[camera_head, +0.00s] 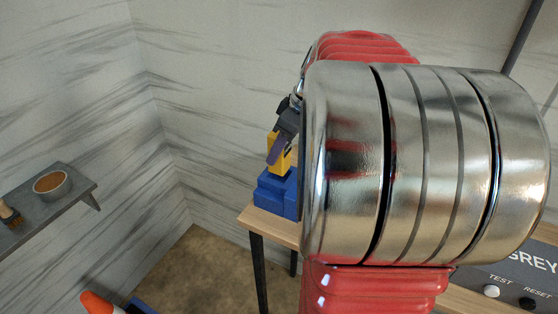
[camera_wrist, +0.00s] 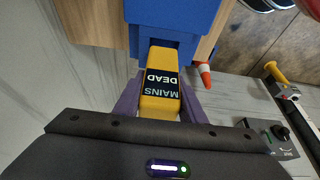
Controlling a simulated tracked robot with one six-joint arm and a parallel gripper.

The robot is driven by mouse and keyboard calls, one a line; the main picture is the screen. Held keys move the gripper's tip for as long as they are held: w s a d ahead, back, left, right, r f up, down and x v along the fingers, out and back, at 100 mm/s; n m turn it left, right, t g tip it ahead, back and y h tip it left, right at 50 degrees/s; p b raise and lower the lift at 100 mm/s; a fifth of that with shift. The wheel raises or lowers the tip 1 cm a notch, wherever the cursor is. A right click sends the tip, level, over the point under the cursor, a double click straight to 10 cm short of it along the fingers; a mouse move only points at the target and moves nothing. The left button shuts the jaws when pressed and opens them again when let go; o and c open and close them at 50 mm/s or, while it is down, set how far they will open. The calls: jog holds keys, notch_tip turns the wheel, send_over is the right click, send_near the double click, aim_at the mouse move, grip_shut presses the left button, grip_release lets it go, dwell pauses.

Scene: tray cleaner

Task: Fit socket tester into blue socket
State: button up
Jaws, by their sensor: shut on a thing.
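The socket tester (camera_wrist: 160,106) is a yellow block with a dark label reading "MAINS DEAD". My gripper (camera_wrist: 160,84) is shut on it, one purple finger on each side. The blue socket (camera_wrist: 176,12) is at the top of the wrist view, and the tester's far end meets its darker recess. In the head view, the tester (camera_head: 285,157) stands roughly upright just above the blue socket (camera_head: 276,192), with my gripper (camera_head: 282,147) above it. I cannot tell whether the tester's end is inside the socket. My arm hides the right side of the socket.
The socket stands on a wooden table (camera_head: 265,222). A panel marked "GREY" (camera_head: 520,275) with test and reset buttons is at lower right. A grey shelf (camera_head: 75,183) at left holds a bowl (camera_head: 50,184) and brush (camera_head: 9,213). An orange cone (camera_head: 98,304) is at lower left.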

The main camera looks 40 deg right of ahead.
aim_at(279, 160)
jog(key=shift+f, duration=1.85)
jog(key=shift+f, duration=0.1)
jog(key=o, duration=1.1)
jog(key=v, duration=1.2)
jog(key=shift+w, duration=0.1)
